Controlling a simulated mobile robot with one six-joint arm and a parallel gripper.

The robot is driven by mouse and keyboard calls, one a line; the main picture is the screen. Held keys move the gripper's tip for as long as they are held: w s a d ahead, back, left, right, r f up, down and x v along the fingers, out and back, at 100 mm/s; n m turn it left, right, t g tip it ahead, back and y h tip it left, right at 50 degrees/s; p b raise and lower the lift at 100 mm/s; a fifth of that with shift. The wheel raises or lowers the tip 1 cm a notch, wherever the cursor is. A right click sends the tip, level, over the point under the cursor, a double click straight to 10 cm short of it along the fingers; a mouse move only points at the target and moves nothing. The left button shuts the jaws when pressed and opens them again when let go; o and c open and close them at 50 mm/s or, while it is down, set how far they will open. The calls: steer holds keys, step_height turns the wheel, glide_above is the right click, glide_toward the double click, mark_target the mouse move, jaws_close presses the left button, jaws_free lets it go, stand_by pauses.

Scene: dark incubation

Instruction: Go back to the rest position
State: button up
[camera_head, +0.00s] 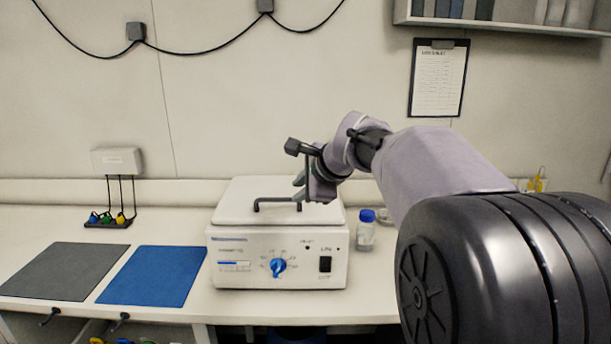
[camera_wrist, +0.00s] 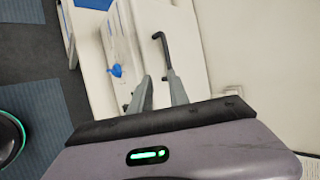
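My gripper (camera_head: 300,188) is above the lid of a white benchtop device (camera_head: 235,270), near the right end of its black handle (camera_head: 275,201). The lid is down. In the wrist view my gripper (camera_wrist: 156,84) shows two grey fingers apart, with nothing seen between them. The black handle (camera_wrist: 163,48) shows just beyond the fingertips, and I cannot tell whether they touch it. A blue knob (camera_head: 278,266) and a black switch are on the device's front.
A blue-capped bottle (camera_head: 365,236) stands right of the device. A blue mat (camera_head: 152,276) and a grey mat (camera_head: 58,271) lie to the left. A rack with coloured items (camera_head: 107,222) is behind them. A clipboard (camera_head: 438,78) and a shelf (camera_head: 510,25) are on the wall.

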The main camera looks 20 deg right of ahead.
steer(key=shift+v, duration=1.8)
steer(key=shift+w+r, duration=0.1)
